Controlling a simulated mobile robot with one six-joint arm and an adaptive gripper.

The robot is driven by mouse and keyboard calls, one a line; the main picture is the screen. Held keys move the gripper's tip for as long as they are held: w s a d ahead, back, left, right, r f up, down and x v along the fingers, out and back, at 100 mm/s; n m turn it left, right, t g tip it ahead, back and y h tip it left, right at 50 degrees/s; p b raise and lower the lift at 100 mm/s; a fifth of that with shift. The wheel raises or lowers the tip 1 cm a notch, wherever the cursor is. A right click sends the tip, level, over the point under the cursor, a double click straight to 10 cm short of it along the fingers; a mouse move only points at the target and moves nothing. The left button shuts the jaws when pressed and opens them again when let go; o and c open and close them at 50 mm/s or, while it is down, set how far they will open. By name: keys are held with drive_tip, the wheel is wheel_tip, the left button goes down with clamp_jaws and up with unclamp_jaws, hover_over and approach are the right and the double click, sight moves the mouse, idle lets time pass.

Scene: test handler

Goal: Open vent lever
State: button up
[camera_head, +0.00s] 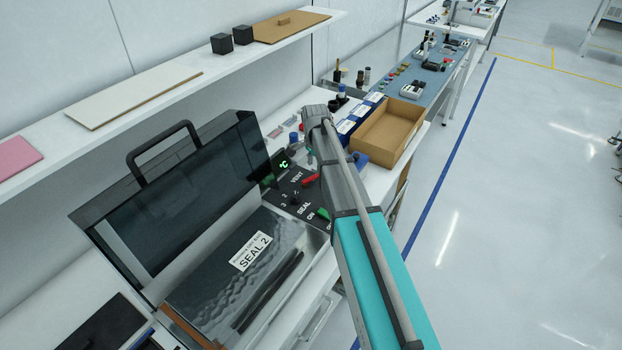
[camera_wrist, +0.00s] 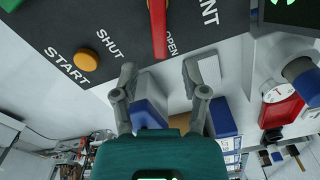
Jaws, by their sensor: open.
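The red vent lever (camera_wrist: 158,28) shows in the wrist view on a dark control panel (camera_wrist: 215,38). Its end lies between the SHUT and OPEN labels, closer to OPEN; its upper part is cut off by the frame. In the head view the lever (camera_head: 311,179) is a small red bar below the word VENT. My gripper (camera_wrist: 159,70) is open and empty, its fingertips apart, just below the lever's end in the picture. I cannot tell whether a finger touches it. In the head view my arm hides most of the gripper.
An orange START button (camera_wrist: 85,60) sits left of the lever. A machine with a raised dark lid (camera_head: 190,200) and black handle stands left of the panel. A cardboard box (camera_head: 390,132) and blue boxes lie behind my arm. The floor at right is clear.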

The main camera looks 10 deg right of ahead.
sight(315, 176)
drive_tip(key=shift+f+b, duration=1.7)
drive_tip(key=shift+f, duration=0.3)
clamp_jaws()
